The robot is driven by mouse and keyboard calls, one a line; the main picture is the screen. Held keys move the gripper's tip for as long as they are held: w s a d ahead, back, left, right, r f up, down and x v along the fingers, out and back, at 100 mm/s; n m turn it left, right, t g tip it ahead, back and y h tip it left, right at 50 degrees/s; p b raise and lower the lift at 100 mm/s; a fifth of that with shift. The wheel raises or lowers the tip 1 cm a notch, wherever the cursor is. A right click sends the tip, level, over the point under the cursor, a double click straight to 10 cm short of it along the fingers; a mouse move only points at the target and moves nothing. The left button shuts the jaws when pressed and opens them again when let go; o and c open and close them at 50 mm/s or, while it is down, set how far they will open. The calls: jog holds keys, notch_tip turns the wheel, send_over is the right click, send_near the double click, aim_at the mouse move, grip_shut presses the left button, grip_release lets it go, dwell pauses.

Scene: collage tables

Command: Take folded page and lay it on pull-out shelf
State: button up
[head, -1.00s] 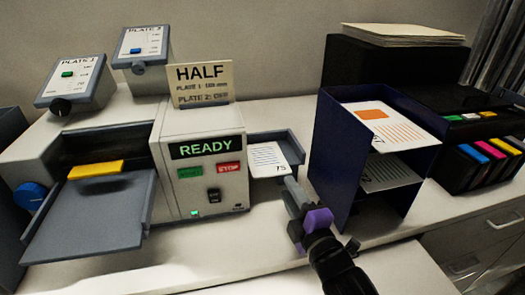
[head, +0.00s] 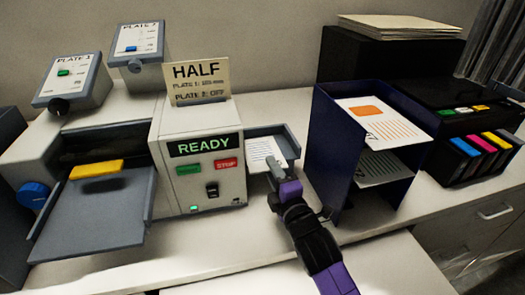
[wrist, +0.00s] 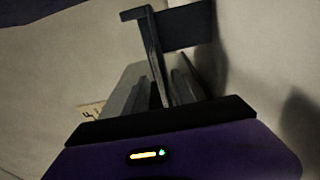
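The folded page (head: 262,151) is white with printed lines and lies in the small grey tray (head: 291,146) on the right side of the READY machine. My gripper (head: 276,164) is over the page's near right part and hides some of it. In the wrist view the fingers of my gripper (wrist: 157,82) stand apart, with the tray's wall showing between them. A printed corner of the page (wrist: 90,108) shows left of the fingers, so I see no hold on it. A pale board (head: 330,272) below the counter's front edge appears to be the pull-out shelf; it is bare.
A dark blue rack (head: 325,150) with printed sheets stands just right of my gripper. The READY machine (head: 205,190) stands close on the left, with a larger grey tray (head: 90,215). A black printer (head: 460,115) is farther right.

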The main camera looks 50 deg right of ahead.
jog(key=shift+w, duration=0.1)
jog(key=shift+c, duration=0.4)
grip_shut()
